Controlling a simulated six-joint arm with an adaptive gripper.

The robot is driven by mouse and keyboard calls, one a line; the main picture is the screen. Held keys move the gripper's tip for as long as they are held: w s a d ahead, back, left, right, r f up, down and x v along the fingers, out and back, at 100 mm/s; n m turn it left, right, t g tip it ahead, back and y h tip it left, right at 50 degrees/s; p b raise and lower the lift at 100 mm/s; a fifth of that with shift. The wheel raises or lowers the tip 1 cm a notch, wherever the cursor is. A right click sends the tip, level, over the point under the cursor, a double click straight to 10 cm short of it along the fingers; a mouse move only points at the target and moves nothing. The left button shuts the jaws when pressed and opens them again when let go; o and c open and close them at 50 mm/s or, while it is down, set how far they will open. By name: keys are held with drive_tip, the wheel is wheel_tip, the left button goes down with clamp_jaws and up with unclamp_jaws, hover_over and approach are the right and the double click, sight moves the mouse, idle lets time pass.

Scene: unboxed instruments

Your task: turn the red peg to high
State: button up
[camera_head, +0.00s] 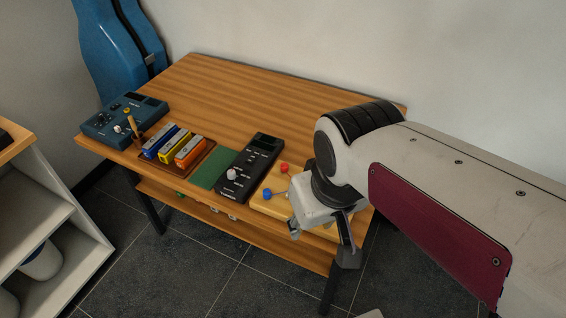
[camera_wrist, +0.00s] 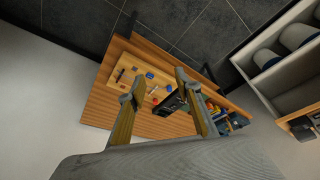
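The red peg (camera_head: 284,168) stands on a light wooden board (camera_head: 258,203) at the right part of the table, beside a blue peg (camera_head: 267,194). In the wrist view a small red spot, likely the red peg (camera_wrist: 155,101), shows between the fingers, near a blue peg (camera_wrist: 168,88). My gripper (camera_head: 321,244) is in front of the board's right part and hides it in the head view. Its two fingers (camera_wrist: 153,87) are spread wide in the wrist view, with nothing held. Any high or low marking is too small to read.
A black device (camera_head: 250,170) with a pale knob lies left of the board, then a green mat (camera_head: 213,168) and a tray of coloured boxes (camera_head: 176,146). A blue device (camera_head: 124,118) is at the far left. The table's back half is clear.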

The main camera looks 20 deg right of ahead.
drive_tip(key=w+d+f+m+g+h, duration=0.15)
drive_tip(key=w+f, duration=0.45)
drive_tip(key=w, duration=0.6)
drive_tip(key=m+h, duration=0.2)
drive_tip(key=m, duration=0.5)
approach(284, 165)
drive_tip(key=shift+g, duration=0.45)
drive_tip(key=s+f, duration=0.1)
drive_tip(key=s, duration=0.1)
drive_tip(key=s+a+f, duration=0.1)
drive_tip(key=s, duration=0.1)
drive_tip(key=shift+f, duration=0.35)
drive_tip(key=w+m, duration=0.1)
drive_tip(key=w+r+m, duration=0.1)
drive_tip(key=m, duration=0.1)
drive_tip(key=w+d+r+m+t, duration=0.1)
drive_tip(key=shift+w+h, duration=0.25)
drive_tip(key=shift+w, duration=0.15)
drive_tip(key=shift+f, duration=0.1)
drive_tip(key=shift+x, duration=3.85)
